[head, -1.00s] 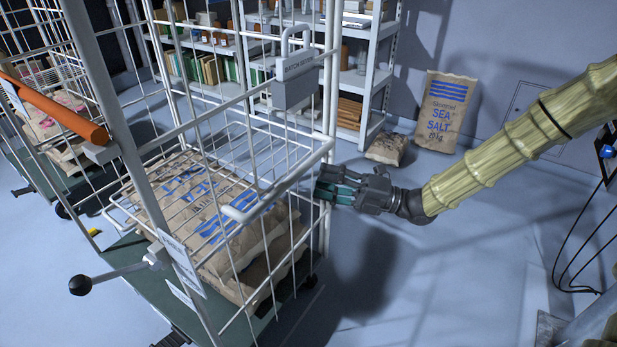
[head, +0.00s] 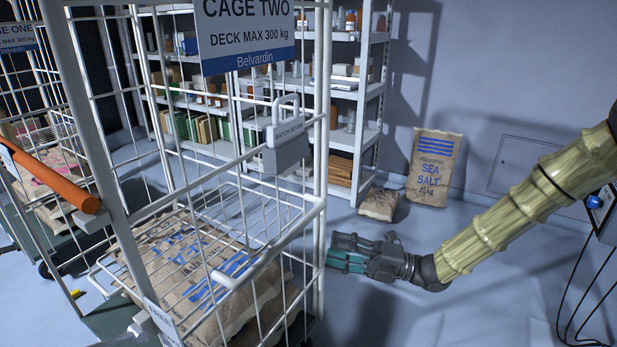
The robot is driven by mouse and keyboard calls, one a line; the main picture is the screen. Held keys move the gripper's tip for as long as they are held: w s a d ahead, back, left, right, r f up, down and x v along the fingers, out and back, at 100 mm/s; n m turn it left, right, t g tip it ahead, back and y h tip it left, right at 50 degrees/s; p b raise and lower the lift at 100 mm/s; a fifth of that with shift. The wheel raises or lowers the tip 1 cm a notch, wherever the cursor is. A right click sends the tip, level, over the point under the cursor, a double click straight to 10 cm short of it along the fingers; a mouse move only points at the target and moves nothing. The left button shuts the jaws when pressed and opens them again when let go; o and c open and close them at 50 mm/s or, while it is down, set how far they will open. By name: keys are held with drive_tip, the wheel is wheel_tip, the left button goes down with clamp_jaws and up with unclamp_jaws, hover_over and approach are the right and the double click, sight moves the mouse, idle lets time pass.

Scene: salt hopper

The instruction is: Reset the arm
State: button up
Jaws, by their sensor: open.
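My gripper (head: 338,254) is at the end of my sleeved arm, which reaches in from the right in the head view. Its fingers point left, beside the right edge of the wire cage (head: 318,210). It is open, and I see nothing between its fingers. Whether it touches the cage bars cannot be told.
The cage holds paper sacks (head: 190,270) with blue print. A "CAGE TWO" sign (head: 246,36) and a grey padlock-shaped tag (head: 286,146) hang on it. A sea salt sack (head: 433,168) leans on the back wall, with a smaller sack (head: 380,204) beside it. Shelves (head: 345,120) stand behind. Floor at right is clear.

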drive_tip(key=s+f+m+t+h+p, duration=0.1)
drive_tip(key=s+f+m+h+p, duration=0.3)
drive_tip(key=f+m, duration=0.65)
drive_tip(key=s+f+m+t+h+p, duration=0.15)
drive_tip(key=s+f+m+h, duration=0.35)
drive_tip(key=f+m, duration=0.5)
drive_tip(key=s+d+f+m+g+h+p, duration=0.1)
drive_tip(key=s+d+f+m+g+h, duration=0.1)
drive_tip(key=s, duration=0.6)
drive_tip(key=s+d+f+m+g+h+p, duration=0.1)
drive_tip(key=s+d+f+m+g+h, duration=0.2)
drive_tip(key=s+d+f+m+h, duration=0.2)
drive_tip(key=s+d+f+m+g+h+p, duration=0.2)
drive_tip(key=s+m, duration=0.4)
drive_tip(key=s, duration=0.7)
drive_tip(key=shift+d+f+h, duration=0.7)
drive_tip(key=shift+d, duration=0.15)
drive_tip(key=shift+s+m, duration=0.1)
drive_tip(key=shift+m, duration=0.15)
drive_tip(key=shift+c, duration=0.6)
